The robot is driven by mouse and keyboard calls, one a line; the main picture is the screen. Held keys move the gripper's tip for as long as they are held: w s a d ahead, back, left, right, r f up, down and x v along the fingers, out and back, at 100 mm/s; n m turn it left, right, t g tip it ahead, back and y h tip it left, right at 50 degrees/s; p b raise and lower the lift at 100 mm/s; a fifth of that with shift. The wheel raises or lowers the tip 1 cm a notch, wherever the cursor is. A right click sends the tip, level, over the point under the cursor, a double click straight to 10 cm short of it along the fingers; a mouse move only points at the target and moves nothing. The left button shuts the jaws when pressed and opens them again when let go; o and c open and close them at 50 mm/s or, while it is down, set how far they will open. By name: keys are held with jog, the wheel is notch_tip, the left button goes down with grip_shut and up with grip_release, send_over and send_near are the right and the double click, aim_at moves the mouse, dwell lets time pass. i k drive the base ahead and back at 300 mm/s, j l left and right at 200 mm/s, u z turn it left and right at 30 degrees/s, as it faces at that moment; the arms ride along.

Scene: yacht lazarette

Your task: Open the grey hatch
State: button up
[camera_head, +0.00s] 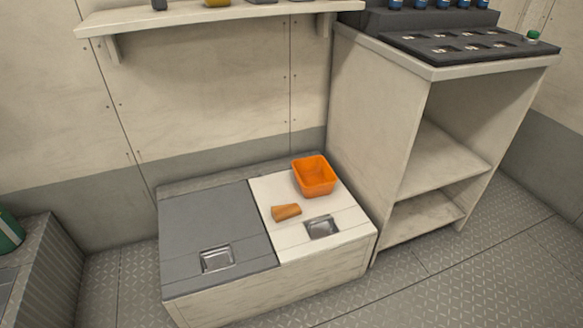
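The grey hatch (207,226) is the left lid on top of a low pale locker (290,284) against the wall. It lies flat and closed, flush beside a white lid. A recessed metal pull (217,260) sits near its front edge. Nothing lies on the grey hatch. My gripper is not in view, so its state and its distance from the hatch do not show.
The white lid (271,190) has its own metal pull (321,228) and carries an orange bin (314,176) and an orange-brown tapered piece (286,212). A shelf unit (379,130) stands at right, a ribbed box (45,270) at left. Tread-plate floor (420,287) in front is clear.

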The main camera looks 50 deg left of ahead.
aim_at(214, 237)
jog(key=u, duration=2.25)
jog(key=i+u, duration=0.1)
jog(key=u, duration=0.35)
jog(key=i+l+u, duration=0.35)
jog(key=l, duration=0.25)
